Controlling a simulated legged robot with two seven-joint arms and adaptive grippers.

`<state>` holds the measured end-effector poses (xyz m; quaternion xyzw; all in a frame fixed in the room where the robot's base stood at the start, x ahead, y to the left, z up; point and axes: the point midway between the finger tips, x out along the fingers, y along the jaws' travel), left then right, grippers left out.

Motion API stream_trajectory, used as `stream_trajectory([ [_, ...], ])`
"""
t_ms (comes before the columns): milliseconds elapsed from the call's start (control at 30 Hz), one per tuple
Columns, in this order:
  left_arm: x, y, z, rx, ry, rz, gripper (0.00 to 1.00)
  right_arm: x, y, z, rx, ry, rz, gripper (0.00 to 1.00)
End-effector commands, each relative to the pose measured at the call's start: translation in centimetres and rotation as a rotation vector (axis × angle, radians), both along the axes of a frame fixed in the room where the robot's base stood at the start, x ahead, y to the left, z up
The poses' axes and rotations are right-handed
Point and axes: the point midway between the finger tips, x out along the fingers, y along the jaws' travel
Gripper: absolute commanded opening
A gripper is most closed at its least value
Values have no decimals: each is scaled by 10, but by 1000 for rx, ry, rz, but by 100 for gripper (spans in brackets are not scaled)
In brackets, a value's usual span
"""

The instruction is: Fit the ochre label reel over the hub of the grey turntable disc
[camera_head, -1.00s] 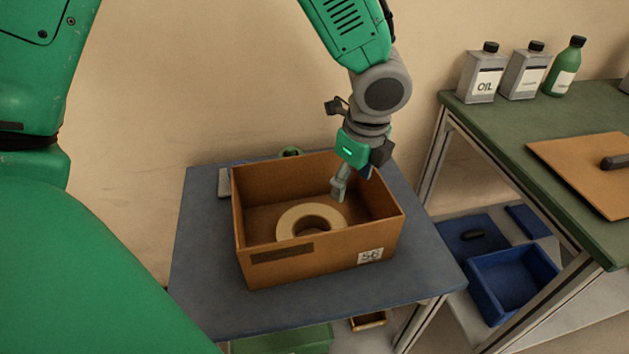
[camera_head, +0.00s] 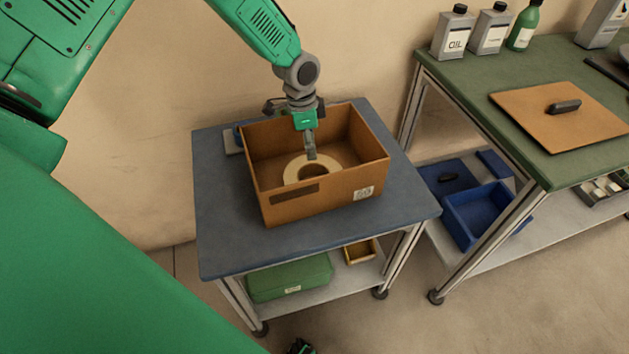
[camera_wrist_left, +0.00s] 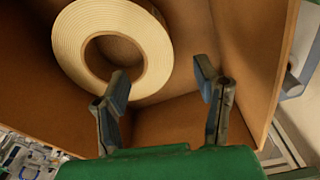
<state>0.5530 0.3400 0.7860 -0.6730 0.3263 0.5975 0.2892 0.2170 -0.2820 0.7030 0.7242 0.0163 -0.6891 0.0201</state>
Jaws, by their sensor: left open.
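A pale tan tape reel (camera_head: 293,176), which I take as the ochre label reel, lies flat in an open cardboard box (camera_head: 333,193). The reel also shows in the left wrist view (camera_wrist_left: 75,50), with its round centre hole. My left gripper (camera_head: 311,151) is inside the box, above the reel's far side. In the left wrist view my left gripper (camera_wrist_left: 161,80) is open, with nothing between its fingers; one finger overlaps the reel's band in the picture, and I cannot tell if it touches. I see no grey turntable disc.
The box walls rise around the gripper. The box stands on a blue-topped cart (camera_head: 225,225), whose front is clear. The green bench (camera_head: 480,95) at right holds a brown board (camera_head: 540,125), an oil can (camera_head: 454,35) and bottles. A blue bin (camera_head: 475,220) sits below.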

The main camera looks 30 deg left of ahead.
Motion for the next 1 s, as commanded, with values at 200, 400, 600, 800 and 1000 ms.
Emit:
stream_trajectory([
  [200, -1, -2, -23, 0, 1, 0, 56, 0, 0, -1, 0, 0, 0, 40],
  [400, 0, -5, -49, 0, 0, -1, 56, 0, 0, -3, 0, 0, 0, 40],
  [600, 1, -6, -53, 1, -2, -1, 56, 0, 0, -3, 0, 0, 0, 40],
  [800, 1, -5, -53, 0, -1, -1, 24, 0, 0, -3, 0, 0, 0, 40],
  [1000, 1, -5, -53, 0, -3, 0, 0, 0, 0, -3, 0, 0, 0, 40],
])
